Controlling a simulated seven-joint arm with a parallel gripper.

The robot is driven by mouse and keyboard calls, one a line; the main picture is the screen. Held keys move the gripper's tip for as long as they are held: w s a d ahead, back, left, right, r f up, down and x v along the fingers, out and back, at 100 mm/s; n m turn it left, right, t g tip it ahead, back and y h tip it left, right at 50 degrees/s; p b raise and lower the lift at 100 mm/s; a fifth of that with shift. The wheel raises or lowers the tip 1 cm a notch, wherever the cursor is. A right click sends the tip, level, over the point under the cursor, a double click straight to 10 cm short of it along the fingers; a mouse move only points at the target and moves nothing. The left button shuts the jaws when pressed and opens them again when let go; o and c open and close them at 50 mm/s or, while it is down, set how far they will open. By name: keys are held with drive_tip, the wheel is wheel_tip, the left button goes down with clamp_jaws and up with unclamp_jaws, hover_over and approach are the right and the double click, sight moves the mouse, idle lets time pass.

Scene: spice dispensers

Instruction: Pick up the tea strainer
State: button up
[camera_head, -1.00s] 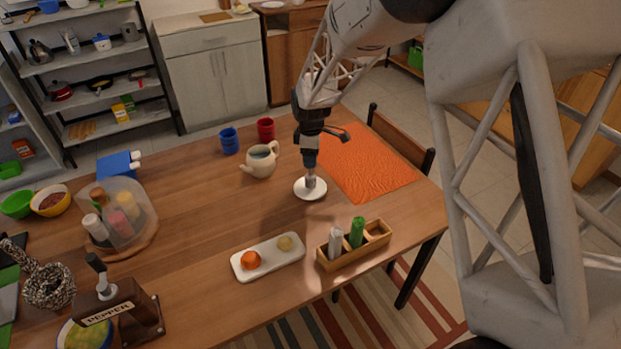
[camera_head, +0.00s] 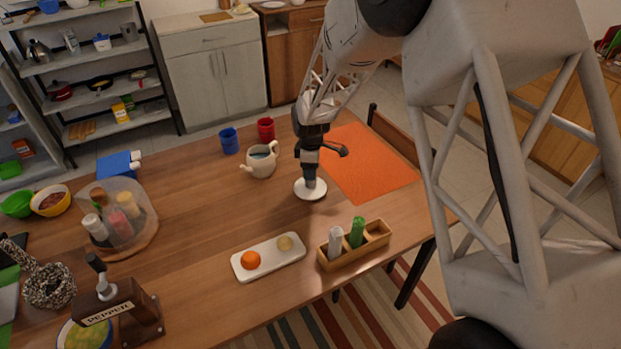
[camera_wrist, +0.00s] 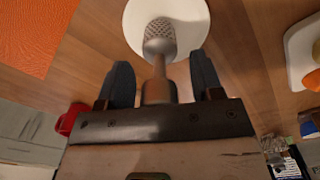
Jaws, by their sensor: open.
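The tea strainer (camera_wrist: 160,47) is a metal piece with a perforated head and a thicker grey handle end. In the wrist view it stands over a white saucer (camera_wrist: 195,18), its handle end between my two fingers. My gripper (camera_wrist: 162,75) is open, with a dark finger on each side of the strainer and gaps showing between. In the head view my gripper (camera_head: 311,178) points down just above the saucer (camera_head: 310,192), and the strainer is mostly hidden there.
A cream teapot (camera_head: 261,160) stands behind left, near blue (camera_head: 229,141) and red (camera_head: 266,129) cups. An orange mat (camera_head: 370,165) lies right. The table between is clear.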

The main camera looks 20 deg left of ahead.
idle(0.3)
drive_tip(key=c, duration=1)
drive_tip(key=shift+r, duration=0.1)
drive_tip(key=shift+r, duration=0.85)
drive_tip(key=shift+s+d+r, duration=0.15)
drive_tip(key=shift+s+r, duration=0.05)
drive_tip(key=shift+r, duration=0.7)
drive_tip(key=s+d, duration=0.2)
drive_tip(key=s, duration=0.2)
drive_tip(key=s+d+r, duration=0.1)
drive_tip(key=s+d, duration=0.2)
drive_tip(key=s, duration=0.2)
drive_tip(key=s+d, duration=0.2)
drive_tip(key=s, duration=0.2)
drive_tip(key=shift+s+d+r, duration=0.15)
drive_tip(key=shift+s+d, duration=0.05)
drive_tip(key=shift+d, duration=0.2)
